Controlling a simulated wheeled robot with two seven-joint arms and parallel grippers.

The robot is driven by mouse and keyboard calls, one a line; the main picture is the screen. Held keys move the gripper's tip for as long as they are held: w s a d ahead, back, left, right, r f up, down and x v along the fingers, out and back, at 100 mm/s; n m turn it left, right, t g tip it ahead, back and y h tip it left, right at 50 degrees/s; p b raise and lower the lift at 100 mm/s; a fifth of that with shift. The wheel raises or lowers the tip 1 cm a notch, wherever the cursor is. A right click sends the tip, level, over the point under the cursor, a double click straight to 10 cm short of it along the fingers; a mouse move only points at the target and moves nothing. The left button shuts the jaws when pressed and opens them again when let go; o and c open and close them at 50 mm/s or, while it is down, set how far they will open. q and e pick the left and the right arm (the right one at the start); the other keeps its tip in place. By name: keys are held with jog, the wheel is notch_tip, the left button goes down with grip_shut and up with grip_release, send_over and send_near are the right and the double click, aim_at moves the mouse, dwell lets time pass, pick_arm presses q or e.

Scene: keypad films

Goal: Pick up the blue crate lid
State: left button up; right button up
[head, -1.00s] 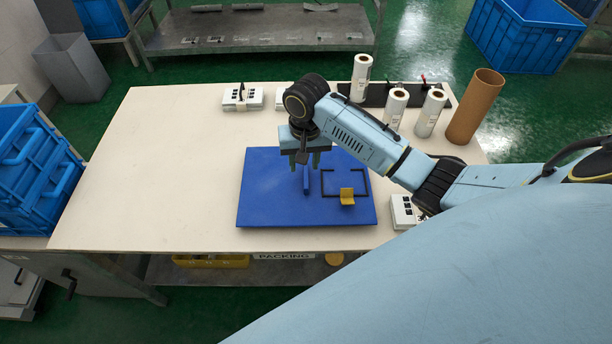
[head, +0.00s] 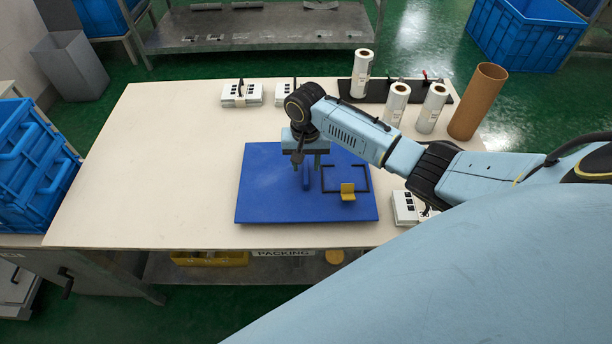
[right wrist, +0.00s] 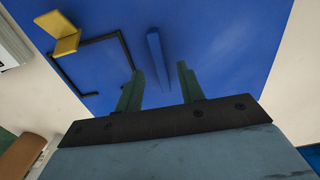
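The blue crate lid (head: 268,200) lies flat on the cream table, and it fills much of the right wrist view (right wrist: 225,45). A raised blue bar handle (head: 306,177) stands on the lid; it also shows in the right wrist view (right wrist: 158,58). A black bracket outline and a yellow clip (head: 348,192) are on the lid's right part. My right gripper (head: 307,166) is above the lid by the bar. Its green fingers are apart in the right wrist view (right wrist: 160,82), with the bar between their lines and nothing gripped. My left gripper is out of view.
White keypads (head: 241,94) lie at the table's back, and another (head: 408,208) sits right of the lid. Film rolls (head: 396,104) and a brown tube (head: 478,102) stand at the back right. Stacked blue crates (head: 30,160) are at the left. The table's left part (head: 150,170) is clear.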

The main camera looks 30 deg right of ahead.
aim_at(306, 171)
jog(key=shift+f+b, duration=0.3)
jog(key=shift+f, duration=1.3)
jog(key=shift+f, duration=0.15)
grip_shut()
